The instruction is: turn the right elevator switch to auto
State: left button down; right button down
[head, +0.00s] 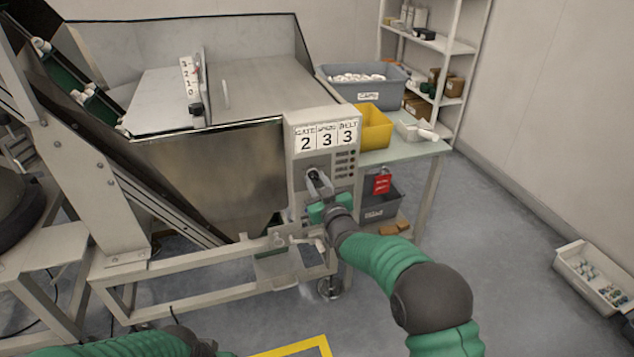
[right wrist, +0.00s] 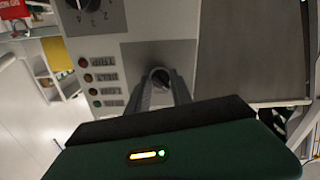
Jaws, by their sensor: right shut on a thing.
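The control panel (head: 297,160) is a pale box on the front of the hopper machine. Its dark switch knob (head: 313,173) sits below the number cards, and it also shows in the right wrist view (right wrist: 160,76). My right gripper (head: 319,186) is at the panel face, shut on this knob. In the right wrist view its two grey fingers (right wrist: 160,88) lie on either side of the knob. The fingers hide much of the knob, and I cannot read its position or any auto mark. My left arm shows only at the lower left; its fingers are not visible.
Number cards (head: 326,137) read 2, 3, 3. Small labelled lamps (right wrist: 88,77) and a numbered dial (right wrist: 84,5) are beside the switch. A red tag (head: 381,184) hangs right of the panel. A yellow bin (head: 373,128) and grey caps bin (head: 350,93) stand behind.

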jog(key=shift+r+m, duration=0.15)
jog(key=shift+m, duration=0.15)
jog(key=m, duration=0.3)
jog(key=shift+m, duration=0.4)
jog(key=m, duration=0.4)
jog(key=shift+r, duration=0.1)
jog(key=shift+d, duration=0.1)
jog(key=c, duration=1.6)
grip_release()
jog(key=o, duration=0.5)
jog(key=shift+w, duration=0.1)
jog(key=shift+f, duration=0.2)
